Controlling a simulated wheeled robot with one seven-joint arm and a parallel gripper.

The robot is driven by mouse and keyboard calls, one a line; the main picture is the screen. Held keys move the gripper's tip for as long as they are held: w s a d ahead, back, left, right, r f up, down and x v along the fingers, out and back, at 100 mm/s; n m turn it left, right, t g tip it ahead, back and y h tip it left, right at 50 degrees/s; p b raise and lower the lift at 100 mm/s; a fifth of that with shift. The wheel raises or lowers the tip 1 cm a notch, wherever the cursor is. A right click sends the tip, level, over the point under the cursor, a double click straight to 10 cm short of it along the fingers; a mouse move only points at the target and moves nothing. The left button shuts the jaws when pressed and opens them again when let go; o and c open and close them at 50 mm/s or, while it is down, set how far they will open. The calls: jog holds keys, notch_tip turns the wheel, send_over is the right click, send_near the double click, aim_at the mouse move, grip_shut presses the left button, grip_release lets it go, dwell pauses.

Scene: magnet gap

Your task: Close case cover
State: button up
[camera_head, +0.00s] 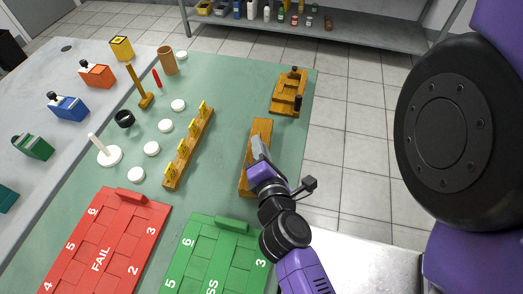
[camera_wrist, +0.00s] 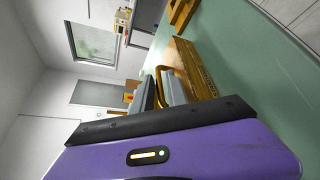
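A long wooden case (camera_head: 246,178) lies on the green mat, right of the middle in the head view. It also shows in the wrist view (camera_wrist: 196,68), to the right of my fingers. My gripper (camera_head: 257,147) is over the case, and its grey fingers overlap the wood. I cannot tell whether the fingers touch the case. My gripper and wrist hide part of the case, and the cover's position is unclear.
A stepped wooden piece (camera_head: 289,92) with black knobs is behind the case. A wooden rack (camera_head: 188,150) with yellow pieces is to the left. Red (camera_head: 105,240) and green (camera_head: 215,262) numbered boards lie in front. The mat's right edge is close to the case.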

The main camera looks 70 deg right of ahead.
jog(key=shift+f+b+v, duration=0.15)
jog(key=shift+b+v, duration=1)
jog(key=shift+v, duration=0.05)
jog(key=shift+f+b+v, duration=0.15)
jog(key=shift+b+v, duration=0.95)
jog(key=shift+v, duration=0.05)
jog(key=shift+b+v, duration=0.4)
jog(key=shift+v, duration=0.55)
jog(key=shift+s+a+r+b, duration=0.25)
jog(key=shift+a+r+b, duration=0.05)
jog(key=shift+a+r, duration=0.2)
